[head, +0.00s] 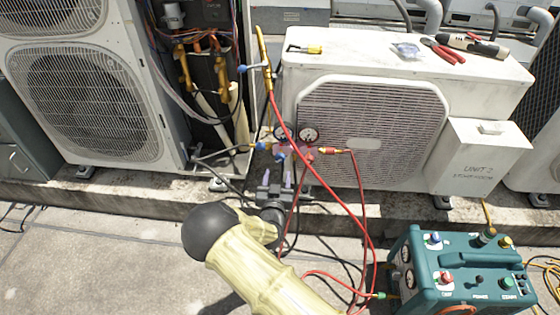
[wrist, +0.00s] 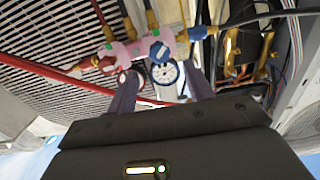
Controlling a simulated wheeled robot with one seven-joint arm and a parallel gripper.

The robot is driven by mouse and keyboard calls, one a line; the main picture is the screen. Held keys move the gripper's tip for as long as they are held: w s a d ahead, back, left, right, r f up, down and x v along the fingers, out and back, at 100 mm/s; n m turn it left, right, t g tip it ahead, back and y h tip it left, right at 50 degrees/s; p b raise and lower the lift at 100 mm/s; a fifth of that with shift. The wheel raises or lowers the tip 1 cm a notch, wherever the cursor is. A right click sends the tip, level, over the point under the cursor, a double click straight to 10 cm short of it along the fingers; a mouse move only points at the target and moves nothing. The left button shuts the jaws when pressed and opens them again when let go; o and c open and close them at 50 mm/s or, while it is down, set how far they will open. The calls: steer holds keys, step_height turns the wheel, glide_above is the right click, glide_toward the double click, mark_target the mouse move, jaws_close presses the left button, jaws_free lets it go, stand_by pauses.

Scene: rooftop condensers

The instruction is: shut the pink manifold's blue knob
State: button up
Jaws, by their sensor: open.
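The pink manifold (head: 293,151) hangs in front of the condenser's fan grille in the head view, with two round gauges above it. In the wrist view the pink manifold (wrist: 137,48) runs across the upper middle. Its blue knob (wrist: 160,52) faces the camera, and its red knob (wrist: 107,66) is to the left. The blue knob (head: 281,153) is small in the head view. My gripper (wrist: 163,74) is open and empty, its two purple-grey fingers reaching toward the manifold on either side of the blue knob's line. In the head view my gripper (head: 278,176) is just below the manifold. Contact cannot be told.
Red hoses (head: 362,215) loop from the manifold to the teal recovery machine (head: 468,268) at lower right. An open-sided condenser (head: 85,90) with pipes stands left. Pliers (head: 443,51) lie on the white unit (head: 380,48).

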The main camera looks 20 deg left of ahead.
mark_target(280, 160)
steer(key=b+x, duration=0.2)
steer(key=x, duration=0.7)
steer(key=shift+w+b, duration=0.1)
steer(key=shift+b, duration=0.2)
steer(key=shift+s, duration=0.2)
steer(key=shift+c, duration=0.9)
steer(key=shift+w+d, duration=0.1)
steer(key=shift+d, duration=0.05)
steer(key=c, duration=0.8)
